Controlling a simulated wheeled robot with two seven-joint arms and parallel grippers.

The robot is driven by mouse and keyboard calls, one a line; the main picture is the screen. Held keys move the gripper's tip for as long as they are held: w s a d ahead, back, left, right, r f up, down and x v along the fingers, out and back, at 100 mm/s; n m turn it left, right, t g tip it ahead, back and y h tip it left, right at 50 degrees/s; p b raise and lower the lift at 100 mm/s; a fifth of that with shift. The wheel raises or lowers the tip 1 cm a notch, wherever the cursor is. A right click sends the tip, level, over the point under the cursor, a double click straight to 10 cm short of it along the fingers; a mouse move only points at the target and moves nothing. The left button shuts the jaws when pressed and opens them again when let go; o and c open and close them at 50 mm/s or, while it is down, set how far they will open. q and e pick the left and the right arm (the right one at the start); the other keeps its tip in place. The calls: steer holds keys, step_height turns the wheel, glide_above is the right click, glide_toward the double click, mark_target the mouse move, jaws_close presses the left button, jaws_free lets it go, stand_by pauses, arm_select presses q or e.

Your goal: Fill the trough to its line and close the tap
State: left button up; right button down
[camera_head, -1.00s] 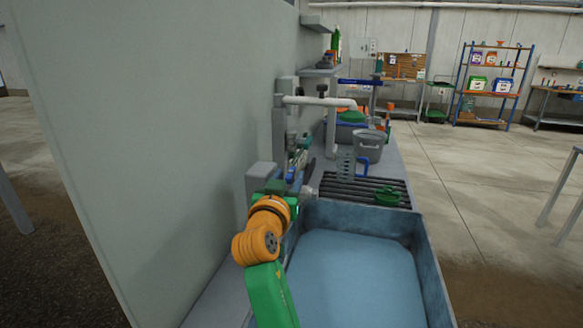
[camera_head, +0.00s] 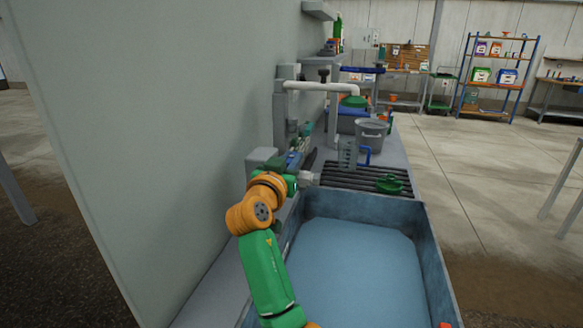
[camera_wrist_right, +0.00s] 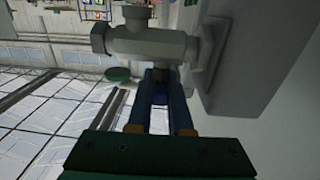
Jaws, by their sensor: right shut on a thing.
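The trough (camera_head: 430,262) is a blue-grey open basin in the lower middle of the head view. A flat blue surface (camera_head: 355,265) lies inside it, below the rim; I cannot make out a fill line. The pale grey tap (camera_head: 309,179) sits by the wall at the trough's far left corner. Its body fills the top of the right wrist view (camera_wrist_right: 150,45). My right gripper (camera_head: 297,163) is at the tap, its fingers (camera_wrist_right: 162,88) shut on the tap's handle, which they mostly hide. No stream of water shows clearly. My left gripper is not in view.
A slatted black rack (camera_head: 365,179) lies beyond the trough, with a green item (camera_head: 390,185) on it. A clear jug (camera_head: 348,154) with a blue handle and a grey bucket (camera_head: 371,135) stand behind. A white pipe (camera_head: 320,87) overhangs them. The wall (camera_head: 170,130) borders the left.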

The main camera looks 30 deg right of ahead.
steer(key=c, duration=0.8)
jaws_free()
steer(key=shift+c, duration=0.2)
steer(key=b+v, duration=0.2)
steer(key=v, duration=0.5)
